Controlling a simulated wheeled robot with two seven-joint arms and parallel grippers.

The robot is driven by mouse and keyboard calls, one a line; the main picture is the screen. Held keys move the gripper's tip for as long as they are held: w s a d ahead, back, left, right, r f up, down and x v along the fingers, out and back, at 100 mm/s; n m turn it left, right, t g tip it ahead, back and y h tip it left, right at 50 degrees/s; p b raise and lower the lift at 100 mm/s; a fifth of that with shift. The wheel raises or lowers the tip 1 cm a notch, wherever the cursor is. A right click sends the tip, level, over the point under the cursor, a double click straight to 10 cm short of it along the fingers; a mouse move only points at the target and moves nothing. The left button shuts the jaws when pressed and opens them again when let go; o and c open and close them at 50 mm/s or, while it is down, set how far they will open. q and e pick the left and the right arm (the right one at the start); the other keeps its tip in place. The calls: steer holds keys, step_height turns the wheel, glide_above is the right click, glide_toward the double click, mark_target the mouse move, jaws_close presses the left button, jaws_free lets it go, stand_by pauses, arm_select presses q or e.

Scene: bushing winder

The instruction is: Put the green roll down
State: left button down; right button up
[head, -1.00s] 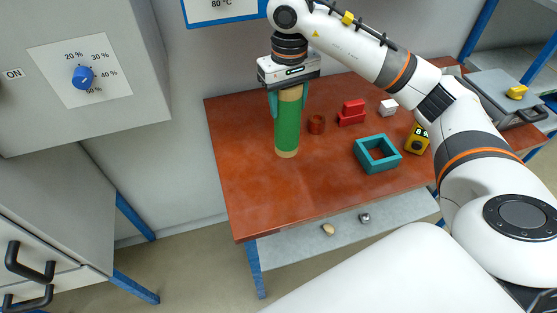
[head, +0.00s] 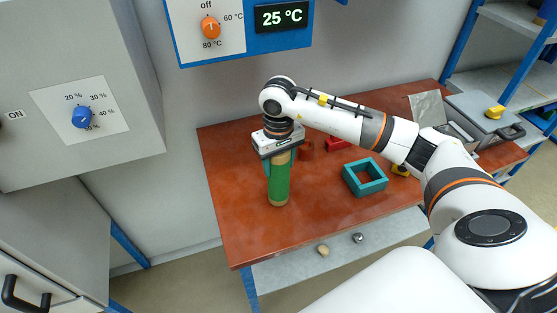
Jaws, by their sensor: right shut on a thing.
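The green roll (head: 279,184) stands upright, with tan ends, over the left part of the red-brown table (head: 235,215). My right gripper (head: 280,165) comes down from above, its teal fingers shut on the roll's upper part. The roll's lower end shows below the fingers; I cannot tell whether it touches the tabletop. My left gripper is not in view.
A teal square frame (head: 365,188) lies right of the roll. A brown-red ring (head: 306,150) and a red block (head: 337,145) are behind it, partly hidden by my arm. A yellow device (head: 400,171) is mostly hidden. The table's front left is clear.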

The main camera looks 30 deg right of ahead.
steer(key=o, duration=1.2)
steer(key=shift+f, duration=0.15)
steer(key=shift+c, duration=0.2)
steer(key=o, duration=0.4)
steer(key=shift+o, duration=0.2)
